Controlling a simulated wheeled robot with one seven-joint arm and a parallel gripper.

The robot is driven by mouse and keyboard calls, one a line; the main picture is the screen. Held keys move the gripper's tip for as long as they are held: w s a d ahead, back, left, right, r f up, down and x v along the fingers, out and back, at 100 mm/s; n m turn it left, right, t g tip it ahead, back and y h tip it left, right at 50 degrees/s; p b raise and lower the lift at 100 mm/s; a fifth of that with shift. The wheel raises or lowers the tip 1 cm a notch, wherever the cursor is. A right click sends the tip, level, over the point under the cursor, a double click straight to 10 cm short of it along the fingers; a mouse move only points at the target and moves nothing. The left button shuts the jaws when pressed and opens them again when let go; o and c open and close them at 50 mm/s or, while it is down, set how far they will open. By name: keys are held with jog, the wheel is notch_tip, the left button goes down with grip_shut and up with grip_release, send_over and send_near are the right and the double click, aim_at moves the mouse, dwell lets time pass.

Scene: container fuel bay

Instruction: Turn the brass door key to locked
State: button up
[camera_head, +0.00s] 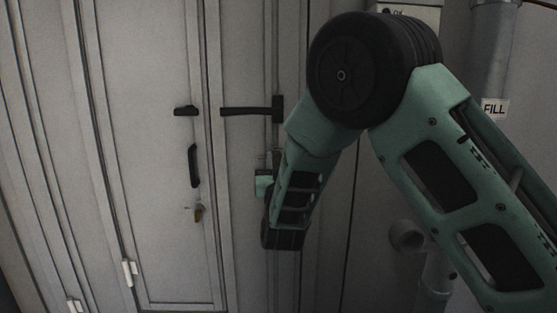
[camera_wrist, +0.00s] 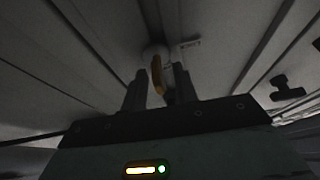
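The brass door key (camera_head: 199,213) sits in the light grey door, below a black vertical pull handle (camera_head: 194,166). My gripper (camera_wrist: 161,70) is open, with one dark finger on each side of the key. Gaps show between the key and both fingers, wider on the right. I cannot tell how deep the key lies between the fingertips. In the head view my fingers cannot be made out.
A black latch (camera_head: 185,110) and a black horizontal lever (camera_head: 250,110) are above the key on the door and frame. White hinges (camera_head: 129,273) are at lower left. A pipe with a FILL label (camera_head: 494,109) and a round pipe stub (camera_head: 406,236) are at right.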

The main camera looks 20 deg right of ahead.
grip_shut()
